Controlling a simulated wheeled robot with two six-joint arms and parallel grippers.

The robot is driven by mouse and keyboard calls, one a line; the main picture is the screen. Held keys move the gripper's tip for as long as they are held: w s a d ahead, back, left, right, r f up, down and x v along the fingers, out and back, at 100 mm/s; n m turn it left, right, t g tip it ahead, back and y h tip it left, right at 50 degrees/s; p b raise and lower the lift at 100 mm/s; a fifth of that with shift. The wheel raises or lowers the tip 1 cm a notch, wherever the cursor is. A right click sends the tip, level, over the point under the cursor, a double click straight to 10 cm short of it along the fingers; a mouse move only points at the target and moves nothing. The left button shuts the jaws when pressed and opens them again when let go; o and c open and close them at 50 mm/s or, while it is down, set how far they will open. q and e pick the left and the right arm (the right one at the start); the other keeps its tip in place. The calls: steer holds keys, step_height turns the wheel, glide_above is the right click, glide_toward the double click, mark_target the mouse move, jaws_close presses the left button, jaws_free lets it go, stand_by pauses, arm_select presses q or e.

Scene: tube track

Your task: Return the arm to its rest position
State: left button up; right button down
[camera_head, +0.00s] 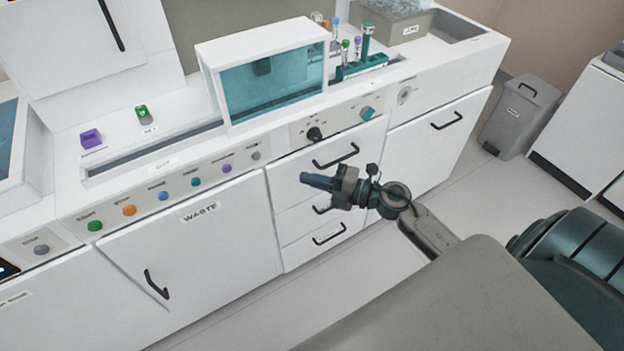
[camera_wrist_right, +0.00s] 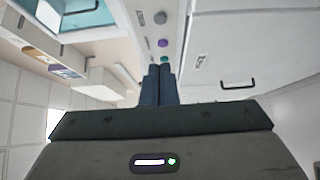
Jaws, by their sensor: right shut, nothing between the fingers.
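My right gripper (camera_head: 316,181) is in front of the white drawers, below the counter edge, with its fingers pointing left in the head view. Its two blue fingers are together and empty. The right wrist view also shows the shut fingers (camera_wrist_right: 157,82), with the counter's button panel (camera_wrist_right: 163,43) beyond their tips. My left gripper is in neither view.
The white counter has a teal-windowed box (camera_head: 273,84), a teal tube rack (camera_head: 361,66) with several tubes, and coloured buttons (camera_head: 129,210) along its front. A waste cabinet (camera_head: 195,245) is below. A grey bin (camera_head: 520,115) stands at right. The floor between is clear.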

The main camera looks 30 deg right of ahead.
stand_by(0.5)
steer(key=s+d+f+m+h, duration=0.2)
steer(key=d+f+m+h, duration=0.3)
steer(key=f, duration=0.6)
steer(key=s+d+f+m+g+h, duration=0.1)
steer(key=s+d+f+m+h, duration=0.2)
steer(key=f+m, duration=0.6)
steer(key=s+d+f+m+h, duration=0.2)
steer(key=d+f+m+h, duration=0.2)
steer(key=f, duration=0.9)
steer(key=s+a+f+m+g+h, duration=0.15)
steer(key=s+f+m+g, duration=0.3)
steer(key=s+f, duration=0.9)
steer(key=s+a+f+m+g, duration=0.1)
steer(key=s+a+f+g, duration=0.1)
steer(key=s, duration=0.4)
steer(key=s+a+f+m+g, duration=0.1)
steer(key=s+a+f+g, duration=0.1)
steer(key=s+f, duration=0.2)
steer(key=s+a+f+m+g, duration=0.1)
steer(key=s+a+f+g, duration=0.1)
steer(key=s, duration=0.6)
steer(key=shift+f+g+y, duration=0.35)
steer(key=shift+f+y, duration=0.1)
steer(key=shift+f, duration=0.4)
